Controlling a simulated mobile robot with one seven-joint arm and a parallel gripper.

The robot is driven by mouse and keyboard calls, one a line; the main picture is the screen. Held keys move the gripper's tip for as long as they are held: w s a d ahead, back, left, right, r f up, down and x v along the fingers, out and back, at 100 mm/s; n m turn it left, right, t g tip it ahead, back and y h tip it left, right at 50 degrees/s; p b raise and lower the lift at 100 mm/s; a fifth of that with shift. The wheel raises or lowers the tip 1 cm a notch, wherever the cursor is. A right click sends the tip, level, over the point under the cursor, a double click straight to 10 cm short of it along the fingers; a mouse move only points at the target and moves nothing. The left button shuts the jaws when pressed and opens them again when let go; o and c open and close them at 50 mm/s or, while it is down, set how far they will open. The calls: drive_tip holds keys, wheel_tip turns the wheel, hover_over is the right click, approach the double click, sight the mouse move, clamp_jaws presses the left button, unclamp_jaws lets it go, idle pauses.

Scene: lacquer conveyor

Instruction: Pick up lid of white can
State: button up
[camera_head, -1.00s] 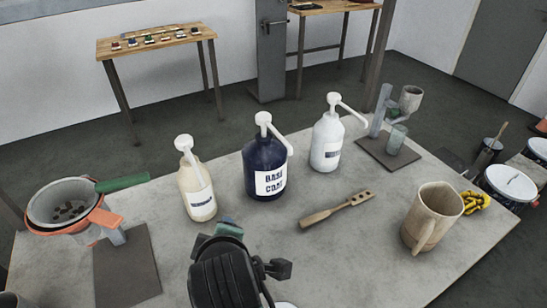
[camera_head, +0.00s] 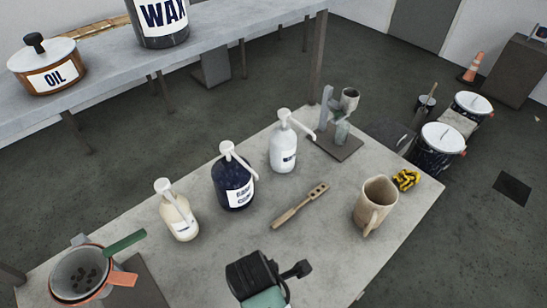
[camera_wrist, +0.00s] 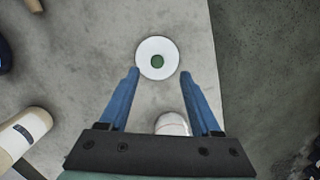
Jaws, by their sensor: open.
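In the wrist view, a round white lid-like disc with a green knob at its centre (camera_wrist: 157,58) shows over the grey table. Whether it sits on a can or lies on the table I cannot tell. My gripper (camera_wrist: 159,73) is open, its two blue fingers spread to either side of the disc's near edge, with nothing held. A second white rounded thing (camera_wrist: 172,124) shows partly between the fingers, close to the gripper's base. In the head view, my dark arm end covers the front of the table, and neither the disc nor the fingertips can be seen.
On the table (camera_head: 330,238) stand cream (camera_head: 178,215), dark blue (camera_head: 233,182) and white (camera_head: 283,150) pump bottles, a wooden tool (camera_head: 298,206), a beige mug (camera_head: 374,205) and a strainer pot (camera_head: 80,275). The cream bottle (camera_wrist: 22,135) is left of my gripper. Lidded buckets (camera_head: 440,140) stand right.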

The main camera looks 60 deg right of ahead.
drive_tip(key=f, duration=0.3)
drive_tip(key=shift+s+d, duration=0.1)
drive_tip(key=shift+d, duration=0.1)
drive_tip(key=shift+w+f+p, duration=0.2)
drive_tip(key=shift+f+p, duration=0.35)
drive_tip(key=shift+f, duration=2.1)
clamp_jaws()
